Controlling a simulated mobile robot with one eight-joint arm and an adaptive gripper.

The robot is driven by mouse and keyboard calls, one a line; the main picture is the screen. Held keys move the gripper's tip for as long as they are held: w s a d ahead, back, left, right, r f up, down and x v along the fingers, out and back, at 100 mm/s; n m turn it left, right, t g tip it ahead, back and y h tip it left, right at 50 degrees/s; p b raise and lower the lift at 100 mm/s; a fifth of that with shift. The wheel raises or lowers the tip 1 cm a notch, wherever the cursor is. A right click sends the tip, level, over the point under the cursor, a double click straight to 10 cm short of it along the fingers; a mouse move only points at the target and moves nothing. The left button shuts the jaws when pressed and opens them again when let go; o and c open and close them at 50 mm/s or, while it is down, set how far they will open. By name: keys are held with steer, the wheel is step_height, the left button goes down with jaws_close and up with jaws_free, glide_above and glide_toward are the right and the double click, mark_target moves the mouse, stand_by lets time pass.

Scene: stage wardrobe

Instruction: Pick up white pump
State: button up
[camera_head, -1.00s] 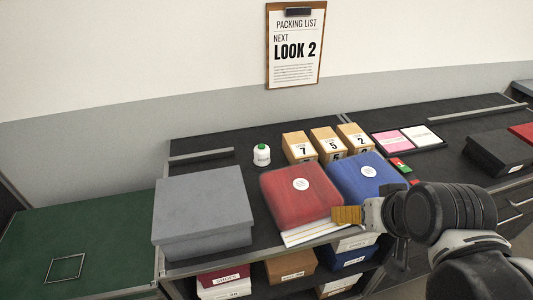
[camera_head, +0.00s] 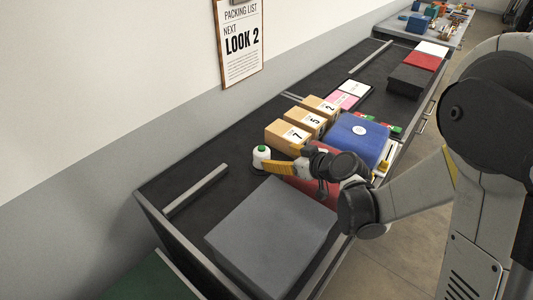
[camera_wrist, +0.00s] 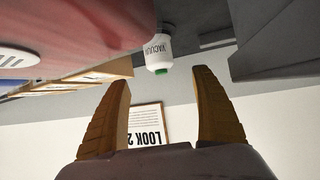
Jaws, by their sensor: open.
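The white pump (camera_head: 261,153) is a small white bottle with a green cap, upright on the dark counter near the wall. In the wrist view the pump (camera_wrist: 157,50) appears upside down, with part of the word "VACUUM" on its label. My gripper (camera_head: 268,164), with orange-brown fingers, reaches over the red box close to the pump's near right side. In the wrist view my gripper (camera_wrist: 160,78) is open and empty, and the pump shows just beyond the gap between its fingertips. I cannot tell whether a finger touches it.
A grey box (camera_head: 270,235) stands in front of the pump. The red box (camera_head: 318,194) is partly hidden under my arm, with a blue box (camera_head: 357,138) beside it. Numbered tan boxes (camera_head: 290,136) stand right of the pump. A metal rail (camera_head: 197,188) lies left; bare counter surrounds it.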

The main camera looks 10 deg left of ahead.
mark_target(265, 153)
steer(key=b+x, duration=0.1)
steer(key=x, duration=0.4)
steer(key=shift+w+f+b, duration=0.1)
steer(key=shift+w+b, duration=0.05)
steer(key=shift+b, duration=0.15)
steer(key=b+x, duration=0.2)
steer(key=x, duration=0.3)
steer(key=shift+w+a+b, duration=0.1)
steer(key=shift+a+b, duration=0.15)
steer(key=shift+b, duration=0.05)
steer(key=c, duration=1.5)
